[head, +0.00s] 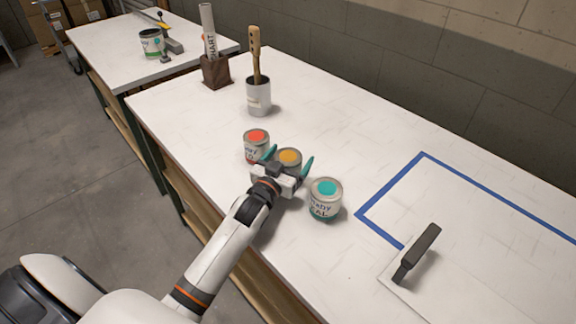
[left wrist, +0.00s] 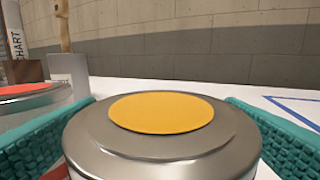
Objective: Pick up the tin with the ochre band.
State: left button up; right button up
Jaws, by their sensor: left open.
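The tin with the ochre band (head: 289,158) stands upright on the white table, in the middle of a row of three tins, with an ochre disc on its lid. Its lid (left wrist: 165,140) fills the lower middle of the left wrist view; its band is hidden there. My left gripper (head: 289,166) is open, with one teal finger on each side of this tin. I cannot tell whether the fingers touch it. My right gripper is not in view.
A red-lidded tin (head: 256,146) stands close on the left, a teal-lidded tin (head: 325,198) on the right. Behind are a brush pot (head: 258,97) and a brown holder (head: 215,72) with a rolled chart. Blue tape (head: 390,185) and a dark-handled tool (head: 417,252) lie to the right.

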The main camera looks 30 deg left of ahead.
pick_arm(q)
jog(key=shift+w, duration=0.6)
jog(key=shift+s, duration=0.1)
jog(key=c, duration=1.2)
